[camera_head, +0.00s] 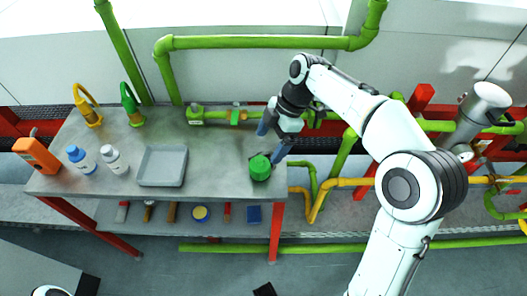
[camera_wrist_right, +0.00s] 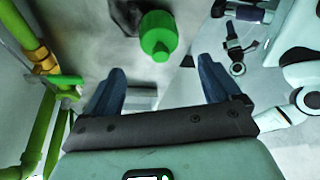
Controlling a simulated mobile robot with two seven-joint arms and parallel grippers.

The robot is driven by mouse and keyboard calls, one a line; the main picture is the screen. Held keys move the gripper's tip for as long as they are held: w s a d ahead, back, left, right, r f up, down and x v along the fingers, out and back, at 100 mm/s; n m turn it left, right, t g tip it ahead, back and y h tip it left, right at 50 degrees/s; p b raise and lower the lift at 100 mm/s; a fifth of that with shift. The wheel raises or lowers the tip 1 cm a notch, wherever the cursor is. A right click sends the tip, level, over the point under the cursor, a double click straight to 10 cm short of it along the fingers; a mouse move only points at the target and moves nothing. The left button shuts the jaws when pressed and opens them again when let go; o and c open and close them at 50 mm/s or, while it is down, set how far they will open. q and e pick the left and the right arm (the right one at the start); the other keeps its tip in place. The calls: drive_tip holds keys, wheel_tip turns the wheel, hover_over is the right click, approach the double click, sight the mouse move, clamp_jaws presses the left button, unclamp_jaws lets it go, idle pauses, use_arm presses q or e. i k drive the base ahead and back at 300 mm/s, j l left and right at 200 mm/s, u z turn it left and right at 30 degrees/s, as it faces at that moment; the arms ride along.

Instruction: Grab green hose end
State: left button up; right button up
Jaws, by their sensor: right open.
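A green curved hose end (camera_head: 130,104) stands upright on a small base at the back left of the grey table, beside a similar yellow hose (camera_head: 87,104). My right gripper (camera_head: 270,143) is over the right end of the table, well to the right of the green hose. Its two dark fingers are spread, with nothing between them. In the right wrist view, my right gripper (camera_wrist_right: 161,67) points toward a green round container (camera_wrist_right: 158,38), which lies beyond the fingertips. The green hose end is not clearly seen there. My left gripper is not in view.
The green container (camera_head: 260,168) stands at the table's front right. Green pipes (camera_head: 255,42) run along the wall behind. The table's middle is clear.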

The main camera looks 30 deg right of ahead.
sight(133, 114)
drive_tip(key=k, duration=1)
